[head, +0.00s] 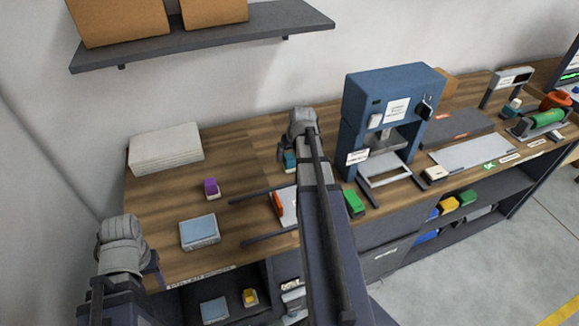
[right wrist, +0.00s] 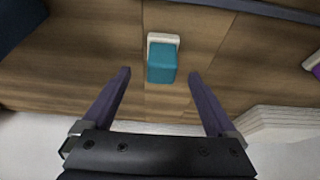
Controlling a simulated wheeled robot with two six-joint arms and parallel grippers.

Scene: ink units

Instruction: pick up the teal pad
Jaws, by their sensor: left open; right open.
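The teal pad (right wrist: 161,66) is a small teal block with a white end piece, resting on the wooden bench. In the right wrist view it lies between the tips of my open right gripper (right wrist: 159,74), with clear room on both sides and no contact visible. In the head view the pad (head: 290,160) is partly hidden by my right gripper (head: 301,126), whose fingers are mostly hidden there. My left gripper (head: 125,256) is at the lower left, near the bench's front edge, and holds nothing that I can see.
A purple pad (head: 211,188), a blue-topped box (head: 200,231) and a white stack (head: 166,149) are on the left bench. An orange-red pad (head: 278,204) and a green pad (head: 354,202) are nearer. A blue press (head: 391,95) stands right. A shelf (head: 200,43) hangs above.

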